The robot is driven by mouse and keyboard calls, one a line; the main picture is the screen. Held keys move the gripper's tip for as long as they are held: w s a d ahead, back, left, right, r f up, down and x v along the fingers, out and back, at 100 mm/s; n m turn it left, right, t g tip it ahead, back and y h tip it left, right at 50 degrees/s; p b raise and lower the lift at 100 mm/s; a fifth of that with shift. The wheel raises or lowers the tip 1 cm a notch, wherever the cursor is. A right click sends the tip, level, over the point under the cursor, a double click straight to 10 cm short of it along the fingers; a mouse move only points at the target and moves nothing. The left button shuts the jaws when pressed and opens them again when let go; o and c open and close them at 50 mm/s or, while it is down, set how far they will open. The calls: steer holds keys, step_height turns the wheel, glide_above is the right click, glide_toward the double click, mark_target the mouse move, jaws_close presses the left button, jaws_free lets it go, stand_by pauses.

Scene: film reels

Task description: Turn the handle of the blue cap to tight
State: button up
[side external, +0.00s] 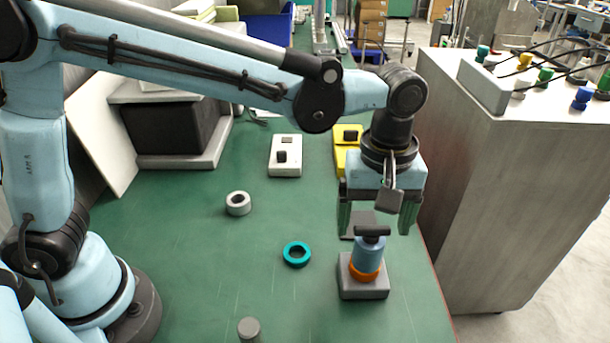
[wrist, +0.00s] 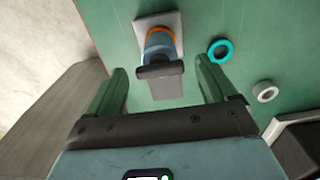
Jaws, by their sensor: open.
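The blue cap (side external: 369,255) stands upright on an orange ring (side external: 366,274) over a grey square base (side external: 362,290). A dark bar handle (side external: 371,231) lies across its top. In the wrist view the cap (wrist: 158,45) and its handle (wrist: 156,72) show ahead of the fingers, near the middle. My gripper (side external: 379,222) is above and behind the cap, with its green fingers spread wide and nothing between them. In the wrist view my gripper (wrist: 165,80) is also open, its fingers either side of the handle's line. I cannot tell exactly how far the fingers are from the handle.
A teal ring (side external: 297,254), a light grey ring (side external: 238,203) and a grey cylinder (side external: 249,328) lie on the green table (side external: 190,250) to the left. A white switch box (side external: 285,160) and a yellow box (side external: 341,158) stand behind. A grey cabinet (side external: 490,200) stands at right.

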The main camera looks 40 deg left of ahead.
steer(key=shift+c, duration=0.4)
steer(key=c, duration=1)
steer(key=shift+m, duration=0.8)
steer(key=m, duration=0.2)
steer(key=shift+m, duration=0.4)
steer(key=m, duration=0.4)
steer(key=shift+m, duration=0.3)
steer(key=m, duration=0.4)
steer(key=shift+m, duration=2.5)
